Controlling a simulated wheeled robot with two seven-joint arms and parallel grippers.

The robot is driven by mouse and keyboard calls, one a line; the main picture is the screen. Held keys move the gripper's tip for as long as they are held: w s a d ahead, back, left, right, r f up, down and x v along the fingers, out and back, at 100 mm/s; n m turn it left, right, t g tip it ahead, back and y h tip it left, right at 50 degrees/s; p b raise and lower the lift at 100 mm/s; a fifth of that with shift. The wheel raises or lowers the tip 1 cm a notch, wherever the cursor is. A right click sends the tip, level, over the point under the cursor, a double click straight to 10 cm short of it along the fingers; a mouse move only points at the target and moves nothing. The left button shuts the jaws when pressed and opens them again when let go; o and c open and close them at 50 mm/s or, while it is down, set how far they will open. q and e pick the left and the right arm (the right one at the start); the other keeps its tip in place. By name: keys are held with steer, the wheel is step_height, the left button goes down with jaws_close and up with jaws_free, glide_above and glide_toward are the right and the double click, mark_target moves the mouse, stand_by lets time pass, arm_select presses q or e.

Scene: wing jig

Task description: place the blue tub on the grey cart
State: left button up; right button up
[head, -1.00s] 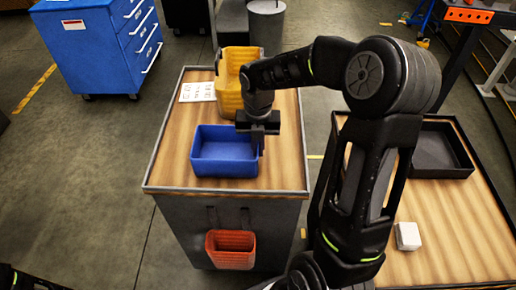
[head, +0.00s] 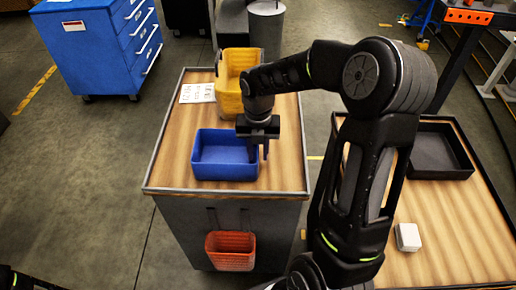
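The blue tub (head: 225,171) stands upright on the wooden top of the grey cart (head: 172,176), near its front half. My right gripper (head: 259,153) points down at the tub's right wall. Its fingers are spread, one on the inner side of the rim and one outside to the right, with a gap showing. Part of the rim is hidden by the gripper. My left gripper is not in view; only a dark bit of that arm shows at the bottom left corner.
A yellow bin (head: 229,82) and a white paper (head: 197,92) lie behind the tub on the cart. An orange bin (head: 230,252) hangs on the cart's front. At right, another table (head: 450,235) holds a black tray (head: 462,170) and a white block (head: 408,237).

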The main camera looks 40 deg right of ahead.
step_height(320, 180, up, 12)
steer(key=shift+r+b, duration=0.2)
steer(key=shift+b, duration=0.2)
steer(key=shift+f, duration=0.1)
stand_by(1.9)
